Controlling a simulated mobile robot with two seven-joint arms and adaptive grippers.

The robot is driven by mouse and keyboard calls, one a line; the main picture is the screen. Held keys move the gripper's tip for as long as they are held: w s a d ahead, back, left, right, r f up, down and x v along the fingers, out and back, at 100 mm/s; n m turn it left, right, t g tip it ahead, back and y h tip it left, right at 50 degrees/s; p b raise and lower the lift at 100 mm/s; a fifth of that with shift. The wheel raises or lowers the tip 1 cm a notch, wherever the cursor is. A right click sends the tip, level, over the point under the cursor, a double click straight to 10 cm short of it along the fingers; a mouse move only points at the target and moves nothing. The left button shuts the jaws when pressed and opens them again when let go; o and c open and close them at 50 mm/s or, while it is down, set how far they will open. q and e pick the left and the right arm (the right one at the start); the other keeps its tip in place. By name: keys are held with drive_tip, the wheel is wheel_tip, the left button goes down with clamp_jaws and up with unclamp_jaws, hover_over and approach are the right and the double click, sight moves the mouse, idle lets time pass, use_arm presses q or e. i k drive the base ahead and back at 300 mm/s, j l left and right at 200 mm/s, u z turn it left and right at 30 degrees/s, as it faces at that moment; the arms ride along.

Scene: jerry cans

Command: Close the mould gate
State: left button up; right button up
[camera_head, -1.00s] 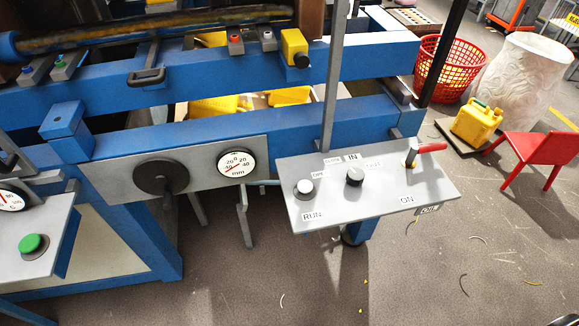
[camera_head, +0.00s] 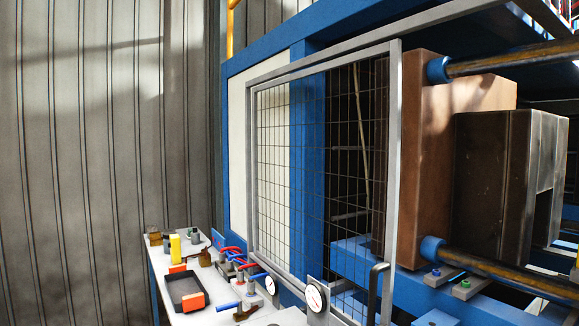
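The mould gate (camera_head: 394,150) is a grey-framed wire mesh panel in the middle of the head view. It stands upright in front of a white panel and a blue post of the machine. A black bar handle (camera_head: 376,292) is near its lower right edge. To the right of the gate's right edge, the brown mould block (camera_head: 425,160) and a dark grey block (camera_head: 490,190) are uncovered. Neither of my grippers is in view.
A white bench (camera_head: 165,290) at lower left holds a black tray (camera_head: 187,290), red and blue valve handles and a yellow item. Dials (camera_head: 316,297) stand by the gate's bottom. Steel bars (camera_head: 510,58) cross at right. A corrugated wall (camera_head: 90,150) fills the left.

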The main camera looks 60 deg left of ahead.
sight(393, 47)
drive_tip(key=u, duration=1.7)
